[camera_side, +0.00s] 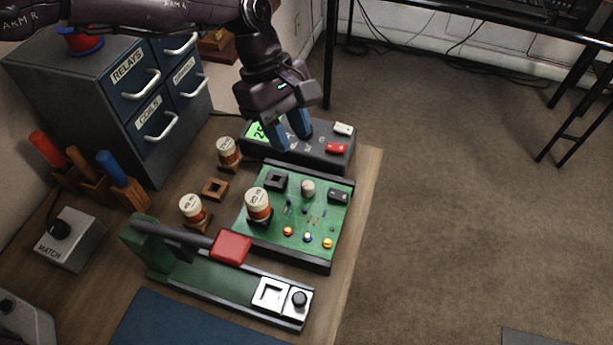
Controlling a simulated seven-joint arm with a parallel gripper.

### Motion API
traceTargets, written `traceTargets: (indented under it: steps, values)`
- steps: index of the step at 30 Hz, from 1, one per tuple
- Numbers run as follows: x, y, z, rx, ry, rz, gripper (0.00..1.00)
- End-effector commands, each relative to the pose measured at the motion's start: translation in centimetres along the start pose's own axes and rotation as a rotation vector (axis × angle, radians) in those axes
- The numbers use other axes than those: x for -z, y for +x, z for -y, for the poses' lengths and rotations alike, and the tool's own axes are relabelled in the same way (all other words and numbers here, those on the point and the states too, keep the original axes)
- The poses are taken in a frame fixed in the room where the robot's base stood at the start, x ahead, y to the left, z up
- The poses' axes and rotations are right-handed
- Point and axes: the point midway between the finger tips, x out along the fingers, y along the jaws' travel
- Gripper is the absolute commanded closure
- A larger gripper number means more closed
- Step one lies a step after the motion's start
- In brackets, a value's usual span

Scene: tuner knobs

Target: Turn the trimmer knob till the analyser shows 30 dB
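The analyser (318,147) is a dark box at the back of the bench with a green display. The display starts with what looks like "25"; the rest is hidden behind my gripper. My gripper (289,133) points down in front of the analyser, its two blue fingers apart with nothing seen between them. A green circuit board (262,236) lies below it in the picture. It carries a pale round knob (308,187) and several small coloured round parts. I cannot tell which of these is the trimmer knob. My gripper is apart from them.
A green lever fixture (215,281) with a red-handled arm stands in front of the board. Cream-and-orange cylinders stand on and left of the board. A "MATCH" box (70,240) with a black knob, a tool rack and a drawer cabinet (90,85) are at left.

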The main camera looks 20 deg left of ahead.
Motion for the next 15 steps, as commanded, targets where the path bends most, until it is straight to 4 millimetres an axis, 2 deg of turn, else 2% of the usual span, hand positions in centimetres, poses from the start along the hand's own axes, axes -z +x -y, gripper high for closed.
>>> traceTargets:
  steps: [3, 9, 15]
  values:
    - [-0.1, 2.8, 0.1, 0.004, 0.002, 0.0, 0.67]
    - [0.0, 6.8, 0.1, 0.002, 0.003, 0.0, 0.67]
    - [0.0, 9.1, 0.0, 0.0, 0.003, 0.0, 0.67]
